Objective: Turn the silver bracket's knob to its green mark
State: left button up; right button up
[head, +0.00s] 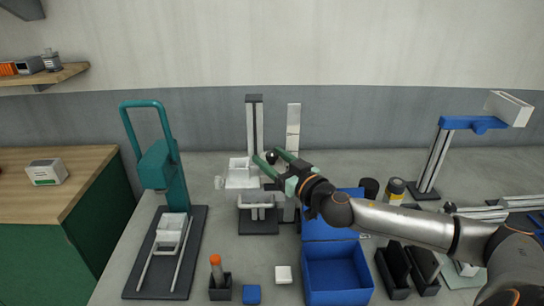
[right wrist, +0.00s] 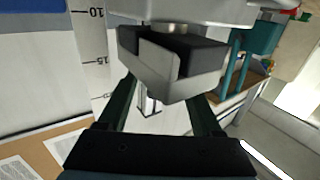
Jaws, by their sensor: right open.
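My right gripper (head: 268,160) reaches in from the right with its green fingers apart, near a white stage (head: 241,181) on an upright column (head: 254,125). A small dark round part (head: 271,157), possibly the knob, shows at the fingertips. In the right wrist view, the open fingers (right wrist: 163,105) point toward a dark grey notched block (right wrist: 188,77) under a pale housing (right wrist: 195,10); no grip on it shows. I cannot tell for sure which part is the silver bracket's knob. No green mark can be made out. My left gripper is out of view.
A teal press (head: 160,168) stands at the left. A blue open box (head: 336,272) lies below my right forearm. A ruled white column (head: 294,125) stands close behind the gripper. A blue-topped stand (head: 437,155) is at the right. Small holders line the front.

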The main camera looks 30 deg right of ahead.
grip_shut()
dwell(0.6)
